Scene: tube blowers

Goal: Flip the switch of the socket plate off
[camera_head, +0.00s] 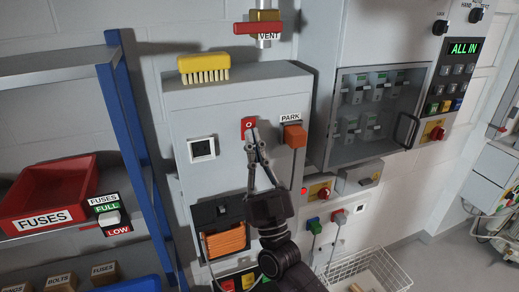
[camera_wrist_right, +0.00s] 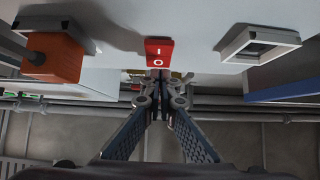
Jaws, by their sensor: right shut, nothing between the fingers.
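A red rocker switch (camera_head: 249,124) marked O is on the front of the grey cabinet (camera_head: 240,97). In the right wrist view the red rocker (camera_wrist_right: 159,51) shows both I and O marks. My right gripper (camera_head: 253,136) is shut and empty, its tips at the lower edge of the rocker. In the wrist view the closed fingertips (camera_wrist_right: 159,78) sit just beyond the O end; I cannot tell whether they touch. Which way the rocker is tipped is unclear. My left gripper is not in view.
An orange block (camera_head: 295,135) under a PARK label sticks out right of the rocker. A white-framed square (camera_head: 202,148) is to its left. A yellow brush (camera_head: 204,68) lies on the cabinet top.

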